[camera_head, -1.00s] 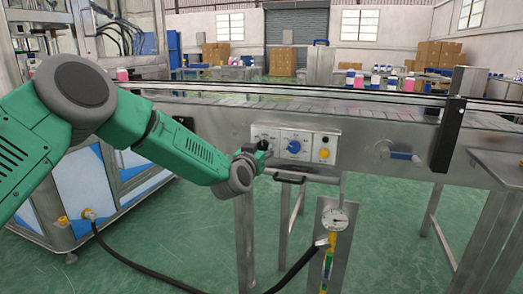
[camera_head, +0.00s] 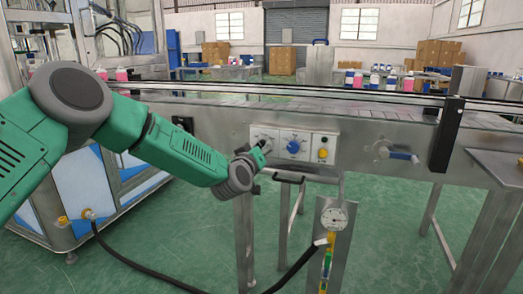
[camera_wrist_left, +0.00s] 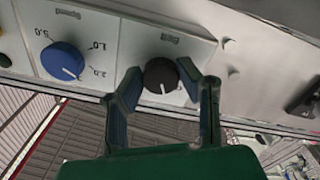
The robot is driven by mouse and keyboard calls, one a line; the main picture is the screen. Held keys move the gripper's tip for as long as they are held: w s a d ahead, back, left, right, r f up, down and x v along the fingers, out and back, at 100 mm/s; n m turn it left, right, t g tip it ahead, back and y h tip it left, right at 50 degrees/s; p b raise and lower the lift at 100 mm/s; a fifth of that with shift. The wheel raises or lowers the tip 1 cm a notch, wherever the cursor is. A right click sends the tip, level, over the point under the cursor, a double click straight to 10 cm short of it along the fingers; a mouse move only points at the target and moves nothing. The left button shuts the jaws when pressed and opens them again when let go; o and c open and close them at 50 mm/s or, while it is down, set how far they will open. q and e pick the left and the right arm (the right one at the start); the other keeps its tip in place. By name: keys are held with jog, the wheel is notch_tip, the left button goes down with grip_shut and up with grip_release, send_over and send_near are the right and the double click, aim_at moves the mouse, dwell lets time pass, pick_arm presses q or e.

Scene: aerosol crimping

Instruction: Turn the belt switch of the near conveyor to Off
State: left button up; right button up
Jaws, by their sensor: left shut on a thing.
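The belt switch is a black round knob (camera_wrist_left: 160,74) on a pale panel plate, under an upside-down "Belt" label in the left wrist view. A white mark shows on the knob's lower side there. My left gripper (camera_wrist_left: 162,90) has one finger on each side of the knob and is shut on it. In the head view my left gripper (camera_head: 264,149) is at the left end of the control panel (camera_head: 320,138) and covers most of the belt switch. The near conveyor (camera_head: 350,123) carries this panel on its front side. My right gripper is in neither view.
A blue speed knob (camera_head: 293,146) and a yellow button (camera_head: 323,153) sit beside the belt switch. A metal handle bar (camera_head: 310,178) juts out just below the panel. A gauge (camera_head: 334,217) on a stand is below, with a dark hose (camera_head: 160,280) running left along the floor.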

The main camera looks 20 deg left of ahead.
pick_arm(q)
jog(key=shift+a+n, duration=0.1)
jog(key=shift+n, duration=2.1)
jog(key=shift+b, duration=0.3)
jog(key=o, duration=1.1)
jog(key=shift+o, duration=0.2)
jog(key=s, duration=1.2)
jog(key=shift+a, duration=0.3)
